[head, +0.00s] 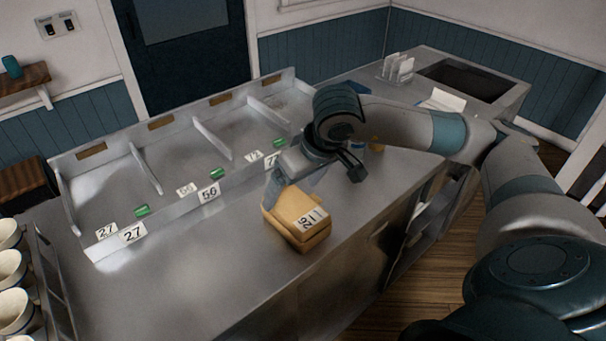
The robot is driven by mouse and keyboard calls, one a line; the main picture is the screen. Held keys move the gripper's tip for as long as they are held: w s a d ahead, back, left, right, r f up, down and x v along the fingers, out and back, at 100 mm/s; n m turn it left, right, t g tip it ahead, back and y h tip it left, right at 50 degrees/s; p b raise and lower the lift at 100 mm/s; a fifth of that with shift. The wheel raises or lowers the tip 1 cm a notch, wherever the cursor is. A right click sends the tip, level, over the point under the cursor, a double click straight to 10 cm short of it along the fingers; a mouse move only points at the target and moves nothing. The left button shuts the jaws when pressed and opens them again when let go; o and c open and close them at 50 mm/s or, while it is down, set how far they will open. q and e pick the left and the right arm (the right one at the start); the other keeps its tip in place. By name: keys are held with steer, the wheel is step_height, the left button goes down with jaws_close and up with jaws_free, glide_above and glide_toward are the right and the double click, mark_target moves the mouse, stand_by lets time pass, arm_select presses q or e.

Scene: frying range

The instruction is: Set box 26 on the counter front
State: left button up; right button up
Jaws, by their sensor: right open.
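Box 26 (284,208), a tan carton with a white number label that appears upside down, sits on the metal counter (215,270) near its front edge, in front of the divided rack. My right gripper (315,180) is open just behind and above the box, its fingers spread apart. One finger is close to the box's back left side; I cannot tell whether it touches. The gripper hides part of the rack behind it. My left gripper is not in view.
White cups (12,270) are at the far left. Small card holders (397,68) and a dark recessed basin (466,78) are at the back right. Bare counter lies left of the box.

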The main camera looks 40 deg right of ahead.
steer(key=b+v, duration=0.1)
steer(key=v, duration=0.6)
stand_by(0.4)
